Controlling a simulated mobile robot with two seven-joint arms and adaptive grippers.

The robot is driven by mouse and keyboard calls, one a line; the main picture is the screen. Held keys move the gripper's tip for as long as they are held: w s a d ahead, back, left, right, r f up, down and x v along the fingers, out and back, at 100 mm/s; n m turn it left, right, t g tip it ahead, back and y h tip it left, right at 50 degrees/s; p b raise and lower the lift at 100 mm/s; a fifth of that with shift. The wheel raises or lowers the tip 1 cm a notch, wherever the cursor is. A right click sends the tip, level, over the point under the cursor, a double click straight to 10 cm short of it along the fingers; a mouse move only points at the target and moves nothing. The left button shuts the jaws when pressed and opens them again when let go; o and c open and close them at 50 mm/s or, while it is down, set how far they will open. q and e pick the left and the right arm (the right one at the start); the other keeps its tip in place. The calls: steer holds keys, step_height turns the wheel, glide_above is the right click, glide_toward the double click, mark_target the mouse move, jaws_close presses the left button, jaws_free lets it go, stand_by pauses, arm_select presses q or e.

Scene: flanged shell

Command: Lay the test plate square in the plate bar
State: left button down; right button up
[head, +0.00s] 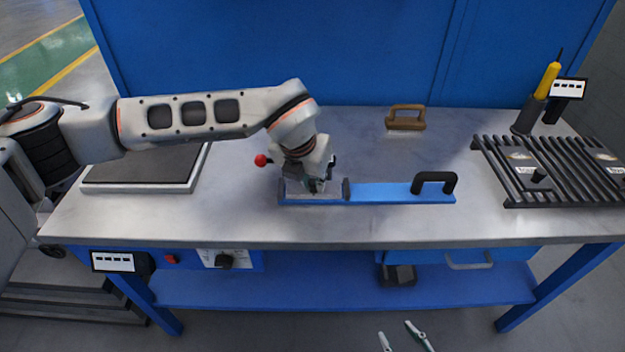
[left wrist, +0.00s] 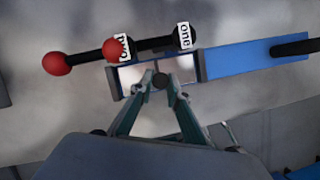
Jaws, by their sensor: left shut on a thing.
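The plate bar (head: 385,193) is a blue bar with a black arched handle, lying on the workbench; it also shows in the left wrist view (left wrist: 235,60). The shiny test plate (head: 296,188) is at the bar's left end, between dark upright ends; it shows in the left wrist view (left wrist: 188,66). My left gripper (head: 316,187) is over that end, its fingers shut on the plate's dark knob (left wrist: 160,81). The fingers hide part of the plate, and I cannot tell whether it lies flat. My right gripper (head: 401,338) shows only fingertips, apart and empty, at the bottom edge.
Beside the bar are red-ended black levers (left wrist: 58,64) with white labels. A slatted black rack (head: 500,180) with plates stands right. A brown-handled block (head: 406,119) and yellow tool (head: 547,80) are behind. A dark-topped slab (head: 140,170) lies left.

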arm_select(q)
steer(key=shift+w, duration=0.1)
steer(key=c, duration=1.9)
jaws_free()
steer(key=shift+r, duration=0.3)
steer(key=v, duration=1.1)
steer(key=shift+s+r, duration=0.25)
steer(key=shift+s, duration=0.1)
